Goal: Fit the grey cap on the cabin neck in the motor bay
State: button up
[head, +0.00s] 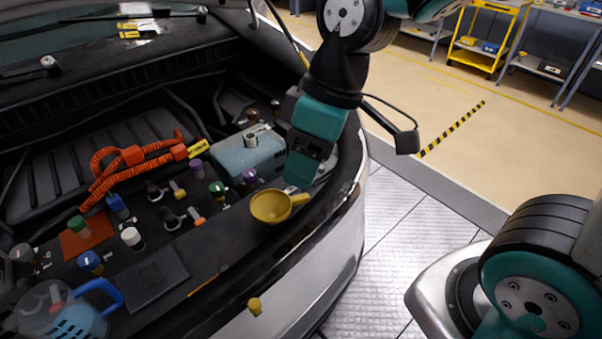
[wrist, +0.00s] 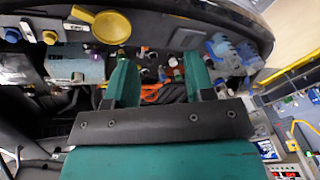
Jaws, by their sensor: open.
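My gripper (head: 298,180) hangs over the front right edge of the motor bay, just behind the yellow funnel. In the wrist view my gripper (wrist: 160,72) has its two teal fingers wide apart with nothing held between them. A pale blue tank (head: 232,159) carries a light grey round piece (head: 250,140) on top; I cannot tell whether it is a cap or a bare neck. The tank also shows in the wrist view (wrist: 75,66). A small greyish piece (head: 322,168) sits beside my gripper, partly hidden. I cannot tell which neck is the cabin one.
The yellow funnel (head: 270,206) lies at the bay's front edge. Green (head: 77,224), blue (head: 90,259), white (head: 130,236) and purple (head: 196,165) caps stand around the bay. An orange cable (head: 130,158) crosses behind. A jug with a blue handle (head: 62,312) stands at lower left.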

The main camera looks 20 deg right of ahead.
jog(key=w+r+n+h+p, duration=0.1)
jog(key=w+r+n+p, duration=0.15)
jog(key=w+p, duration=0.5)
jog(key=n+h+p, duration=0.3)
jog(key=n+p, duration=0.6)
send_over(295, 191)
notch_tip(295, 191, down, 10)
jog(key=f+b, duration=0.2)
jog(key=f, duration=0.2)
jog(key=f+b, duration=0.3)
jog(key=f, duration=0.1)
jog(key=f+b, duration=0.2)
jog(key=f, duration=0.2)
jog(key=shift+w+d+f, duration=0.15)
jog(key=shift+w+d, duration=0.05)
jog(key=shift+w, duration=0.15)
jog(key=shift+w+f+b, duration=0.15)
jog(key=shift+f+b, duration=2)
jog(key=shift+f, duration=0.9)
jog(key=shift+r, duration=0.1)
jog(key=c, duration=0.5)
